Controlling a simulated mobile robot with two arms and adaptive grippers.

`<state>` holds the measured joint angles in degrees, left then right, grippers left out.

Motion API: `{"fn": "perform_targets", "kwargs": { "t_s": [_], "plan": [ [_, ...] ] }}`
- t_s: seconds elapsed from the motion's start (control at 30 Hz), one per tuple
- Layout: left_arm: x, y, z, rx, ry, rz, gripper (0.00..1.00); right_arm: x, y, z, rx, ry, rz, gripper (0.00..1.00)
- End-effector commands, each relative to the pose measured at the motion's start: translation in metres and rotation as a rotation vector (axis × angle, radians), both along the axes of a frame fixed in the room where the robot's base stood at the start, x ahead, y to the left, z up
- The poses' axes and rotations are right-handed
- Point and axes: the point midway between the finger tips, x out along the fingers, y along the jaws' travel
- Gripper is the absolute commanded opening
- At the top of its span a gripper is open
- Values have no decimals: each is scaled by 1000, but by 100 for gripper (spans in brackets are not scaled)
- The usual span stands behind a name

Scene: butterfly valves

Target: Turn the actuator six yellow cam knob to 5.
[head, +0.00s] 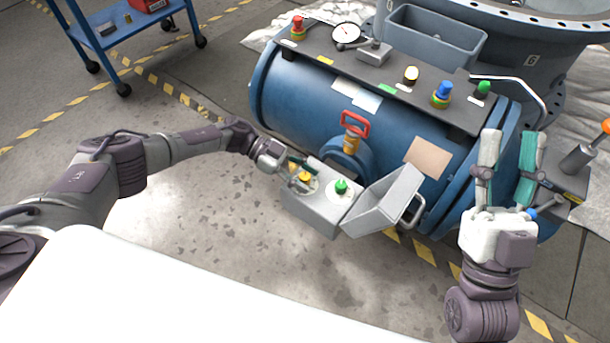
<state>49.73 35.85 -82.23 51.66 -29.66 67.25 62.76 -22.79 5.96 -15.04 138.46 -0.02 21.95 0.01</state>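The yellow cam knob (305,176) sits on a pale round dial on top of a grey box (312,213) in front of the blue actuator cylinder (325,110). The dial's numbers are too small to read. My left gripper (299,169) reaches in from the left, with its fingers right at the yellow knob. The fingers are small and partly overlap the knob, so I cannot tell whether they grip it. A green knob (341,186) sits on a second dial to the right. My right gripper (511,140) is open and empty, fingers up, near the cylinder's right end.
A grey hinged lid (385,203) stands open right of the box. A red-handled valve (354,124) rises behind it. The cylinder's top panel (385,76) carries a gauge and several coloured knobs. A blue cart (117,32) stands back left. Floor left of the box is clear.

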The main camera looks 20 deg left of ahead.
Motion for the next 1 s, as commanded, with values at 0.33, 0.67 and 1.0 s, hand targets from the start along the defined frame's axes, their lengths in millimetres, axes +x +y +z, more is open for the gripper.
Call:
{"fn": "perform_targets", "kwargs": {
  "t_s": [0.33, 0.67, 1.0],
  "plan": [
    [1, 3, 1, 1, 0, 1, 55, 0, 0, 0, 0, 3, 1, 40],
    [6, 55, 22, 3, -2, 5, 55, 0, 0, 0, -1, 2, 0, 40],
    [10, 105, 43, 1, -1, 2, 55, 0, 0, 0, -1, 2, 0, 40]
  ]
}}
